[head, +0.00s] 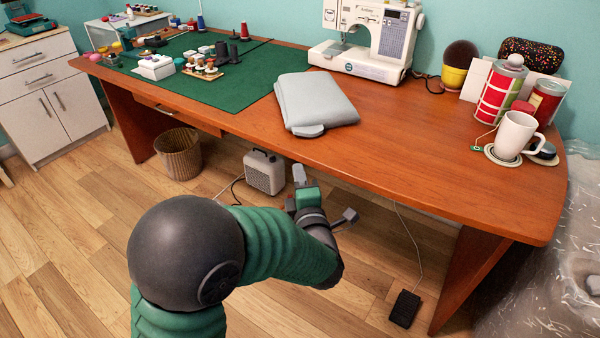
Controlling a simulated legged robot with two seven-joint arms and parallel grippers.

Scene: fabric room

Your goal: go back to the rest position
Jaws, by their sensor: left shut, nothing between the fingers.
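My left arm comes up from the bottom of the head view, with a dark round joint and green ribbed links. My left gripper (299,176) is at its end, shut and empty. It shows against the floor and the space under the desk, below the desk's front edge in the picture and apart from the things on the desk. My right gripper is out of view.
The wooden desk (400,150) bears a folded grey cloth item (315,100), sewing machine (370,35), green mat (215,90) with several small items, and a white mug (515,135). Below are a wicker bin (178,153), white heater (264,172) and black pedal (405,309).

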